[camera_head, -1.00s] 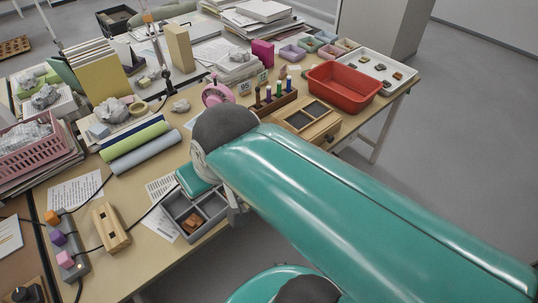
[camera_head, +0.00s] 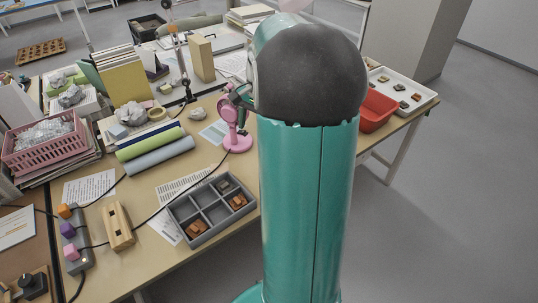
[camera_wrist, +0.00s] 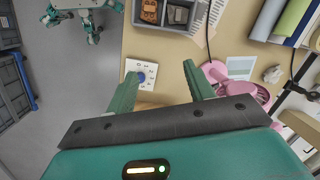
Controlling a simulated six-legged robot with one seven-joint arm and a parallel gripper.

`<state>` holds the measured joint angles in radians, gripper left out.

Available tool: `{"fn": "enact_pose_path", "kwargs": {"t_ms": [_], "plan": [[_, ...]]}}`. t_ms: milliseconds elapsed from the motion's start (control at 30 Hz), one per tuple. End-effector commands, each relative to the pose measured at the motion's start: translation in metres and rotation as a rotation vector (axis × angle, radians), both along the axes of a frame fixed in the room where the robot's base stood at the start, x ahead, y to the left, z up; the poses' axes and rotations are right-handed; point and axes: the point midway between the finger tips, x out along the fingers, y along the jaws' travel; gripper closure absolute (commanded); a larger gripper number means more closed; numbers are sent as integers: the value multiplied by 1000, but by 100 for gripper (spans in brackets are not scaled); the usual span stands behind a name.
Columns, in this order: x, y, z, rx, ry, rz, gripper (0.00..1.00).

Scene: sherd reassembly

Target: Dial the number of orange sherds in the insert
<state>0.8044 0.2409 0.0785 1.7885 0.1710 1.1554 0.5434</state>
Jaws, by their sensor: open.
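The grey insert (camera_head: 179,222) lies on the table in the head view, divided into compartments. An orange-brown sherd (camera_head: 197,229) lies in the front left compartment and another (camera_head: 238,202) in the front right one. A duller, greyish-brown piece (camera_head: 223,186) lies in the back right compartment; the back left looks empty. The insert also shows, cut off, at the top of the wrist view (camera_wrist: 172,30). A white plate with a blue knob (camera_wrist: 141,77) lies near the table edge in the wrist view, beside the left fingertip. My gripper (camera_wrist: 160,69) is open and empty above the table.
A pink fan (camera_head: 236,137) stands behind the insert and shows at right in the wrist view. A wooden block (camera_head: 118,226) and a strip with coloured cubes (camera_head: 73,240) lie left. My arm hides the table's right part.

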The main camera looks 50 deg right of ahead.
Motion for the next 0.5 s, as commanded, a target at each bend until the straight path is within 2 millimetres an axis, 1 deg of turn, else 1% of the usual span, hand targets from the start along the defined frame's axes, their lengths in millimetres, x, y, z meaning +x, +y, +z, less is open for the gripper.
{"fn": "enact_pose_path", "kwargs": {"t_ms": [33,67,100,200,233,300,400,500], "plan": [[-6,-30,-18,40,21,-87,47],[-10,-45,-26,63,32,-134,47],[-16,-64,-38,91,43,-197,47],[-33,-106,-67,163,71,-343,47],[-39,-117,-75,181,76,-380,47],[-51,-137,-91,220,89,-455,47],[-62,-156,-106,255,98,-525,47],[-68,-162,-114,272,104,-555,47]]}}
